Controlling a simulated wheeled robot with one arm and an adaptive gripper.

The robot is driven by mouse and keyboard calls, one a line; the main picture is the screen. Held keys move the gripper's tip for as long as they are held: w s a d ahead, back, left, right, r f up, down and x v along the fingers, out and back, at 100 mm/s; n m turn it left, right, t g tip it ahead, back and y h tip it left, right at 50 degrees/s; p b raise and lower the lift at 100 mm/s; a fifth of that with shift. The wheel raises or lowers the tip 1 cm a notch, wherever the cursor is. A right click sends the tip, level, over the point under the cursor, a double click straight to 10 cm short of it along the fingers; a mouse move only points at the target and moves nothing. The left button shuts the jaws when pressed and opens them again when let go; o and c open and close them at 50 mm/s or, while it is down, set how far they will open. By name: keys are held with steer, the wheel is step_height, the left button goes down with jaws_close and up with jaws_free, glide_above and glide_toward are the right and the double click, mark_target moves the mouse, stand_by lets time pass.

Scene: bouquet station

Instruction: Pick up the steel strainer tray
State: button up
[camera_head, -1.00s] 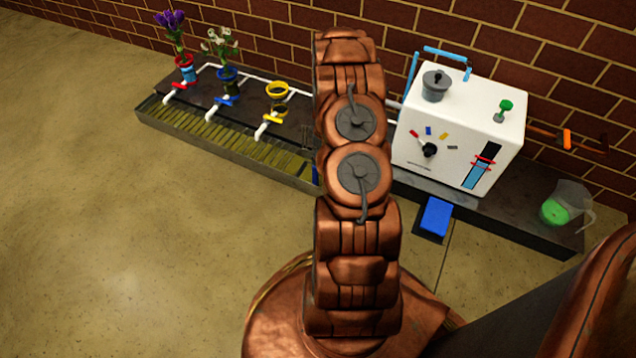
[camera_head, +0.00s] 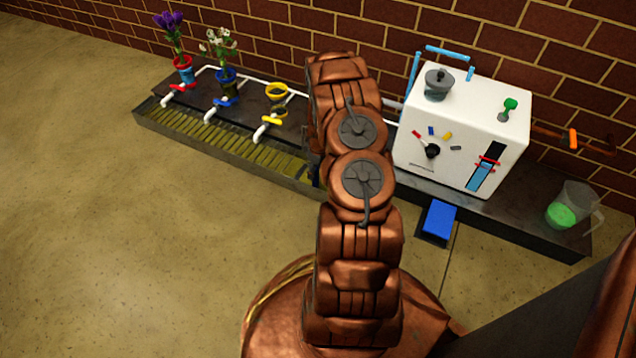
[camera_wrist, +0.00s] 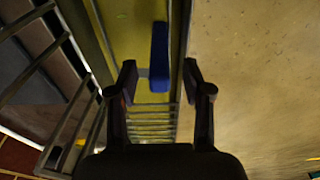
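What looks like the steel strainer tray is the slatted insert in the long trough. Its slats (camera_wrist: 150,122) show between my fingers in the wrist view, and its slatted top (camera_head: 225,140) runs along the trough in the head view. A blue upright block (camera_wrist: 160,55), seemingly its handle, stands at the slats' end in the wrist view. My gripper (camera_wrist: 160,82) is open and empty, fingers on either side of the blue block's lower end. I cannot tell how far above it they are. In the head view my arm hides the gripper and the tray's near end.
A barred metal rack (camera_wrist: 70,85) stands close left of my gripper. The trough's rim (camera_wrist: 182,40) is at the right, with clear floor beyond. In the head view are two flower pots, a yellow ring (camera_head: 277,91), a white box (camera_head: 462,130), a blue pedal (camera_head: 438,218) and a jug (camera_head: 575,208).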

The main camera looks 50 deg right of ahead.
jaws_close()
stand_by(0.4)
step_height(320, 180, up, 28)
steer(key=p, duration=0.9)
stand_by(1.3)
